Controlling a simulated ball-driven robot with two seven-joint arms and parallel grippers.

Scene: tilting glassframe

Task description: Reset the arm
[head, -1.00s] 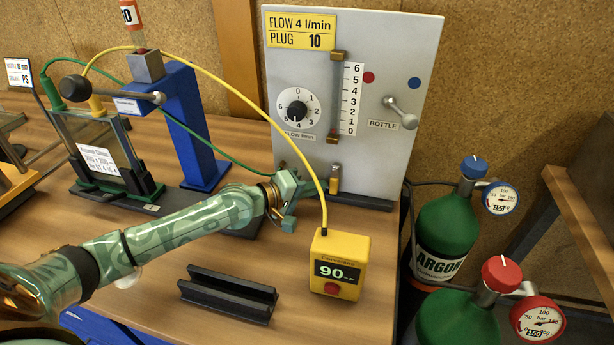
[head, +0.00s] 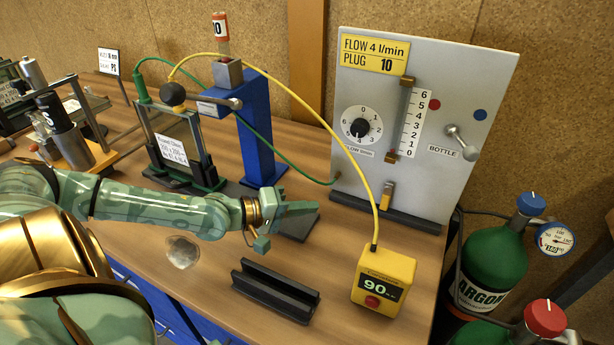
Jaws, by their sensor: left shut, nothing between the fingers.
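My left arm comes in from the left over the bench, in the head view. Its gripper (head: 288,222) is shut and empty, pointing right, above the bench between the blue stand and the black rail. It looks apart from the yellow box and the panel. My right gripper is not in view.
A grey panel (head: 470,120) with dial and flow scale stands behind. A yellow box (head: 398,268) reading 90 and a black grooved rail (head: 275,292) are on the bench (head: 215,280). A blue stand (head: 262,140) and framed glass (head: 190,130) stand behind my arm. Green bottles (head: 492,255) stand right.

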